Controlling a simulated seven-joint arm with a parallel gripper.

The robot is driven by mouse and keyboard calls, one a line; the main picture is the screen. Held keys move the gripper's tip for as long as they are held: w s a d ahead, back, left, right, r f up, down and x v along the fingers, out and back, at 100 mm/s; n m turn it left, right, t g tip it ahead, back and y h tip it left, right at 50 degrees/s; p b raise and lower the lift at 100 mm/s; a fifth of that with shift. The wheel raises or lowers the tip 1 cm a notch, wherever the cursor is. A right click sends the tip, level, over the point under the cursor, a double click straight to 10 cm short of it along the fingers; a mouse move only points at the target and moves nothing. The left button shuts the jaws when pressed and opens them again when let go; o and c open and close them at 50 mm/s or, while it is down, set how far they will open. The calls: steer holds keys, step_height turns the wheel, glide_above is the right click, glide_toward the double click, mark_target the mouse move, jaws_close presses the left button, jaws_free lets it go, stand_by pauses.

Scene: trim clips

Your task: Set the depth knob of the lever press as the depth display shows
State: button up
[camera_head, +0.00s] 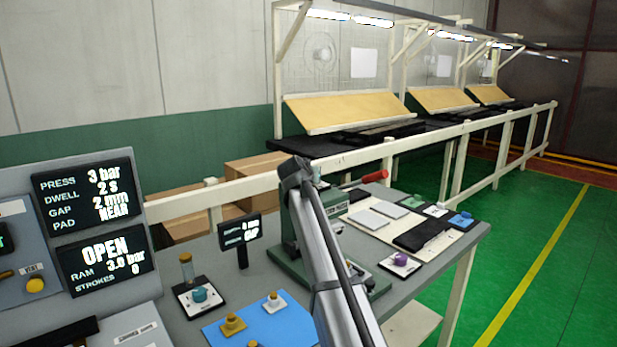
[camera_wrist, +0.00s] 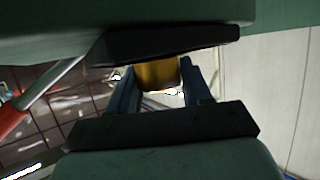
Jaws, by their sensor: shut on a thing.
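The lever press (camera_head: 287,236) is a green machine on the grey bench, partly hidden behind my arm. Its red-gripped lever (camera_head: 374,177) sticks out to the right; a red part also shows at the left of the wrist view. In the wrist view my gripper (camera_wrist: 158,84) has its two fingers on either side of a brass-yellow depth knob (camera_wrist: 157,72), under a green part of the press, and is shut on it. The knob's marks are not visible. The depth display (camera_head: 240,231) is a small black screen on a stand left of the press; its small text mentions GAP, its number is unclear.
A panel at left has a screen (camera_head: 88,192) reading PRESS 3 bar, DWELL 2 s, GAP 2 mm, PAD NEAR, and another (camera_head: 105,264) reading OPEN. A blue mat (camera_head: 262,325) with brass pieces, a teal piece (camera_head: 200,295) and a purple piece (camera_head: 401,259) lie around the press.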

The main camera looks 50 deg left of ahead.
steer(key=o, duration=1)
steer(key=shift+c, duration=0.2)
steer(key=shift+d, duration=0.1)
steer(key=v, duration=1.3)
steer(key=shift+s, duration=0.35)
steer(key=shift+d+r, duration=0.1)
steer(key=shift+d, duration=0.05)
